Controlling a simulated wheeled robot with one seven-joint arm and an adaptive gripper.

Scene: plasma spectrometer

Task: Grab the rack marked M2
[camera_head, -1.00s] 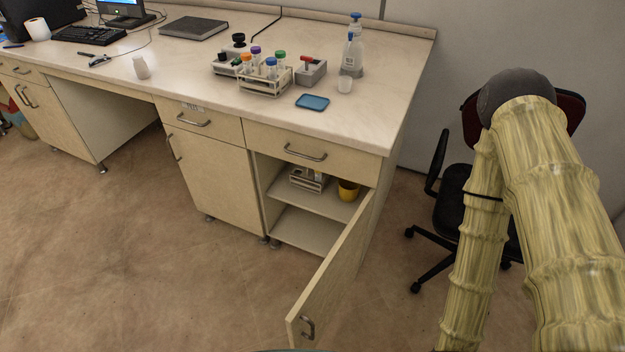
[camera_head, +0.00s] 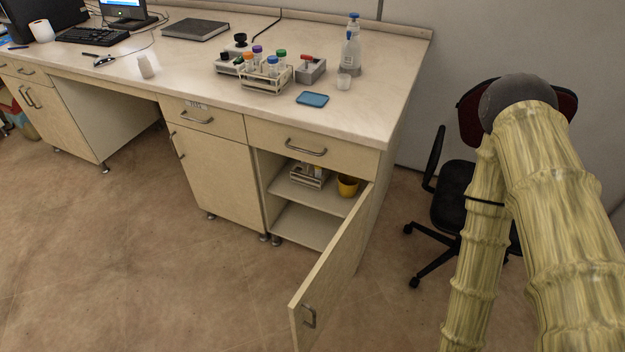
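A light wire-frame rack (camera_head: 264,80) holding several tubes with coloured caps stands on the bench top. Another rack-like object (camera_head: 309,175) sits on the upper shelf inside the open cabinet, partly in shadow. No M2 marking is readable on either. My gripper is out of view; only my arm's covered links show at the right, apart from both racks.
The cabinet door (camera_head: 333,268) stands open toward me. A yellow cup (camera_head: 347,187) is beside the shelf rack. A blue tray (camera_head: 312,99), a small beaker (camera_head: 343,81) and a wash bottle (camera_head: 351,53) are on the bench. An office chair (camera_head: 455,205) stands at the right.

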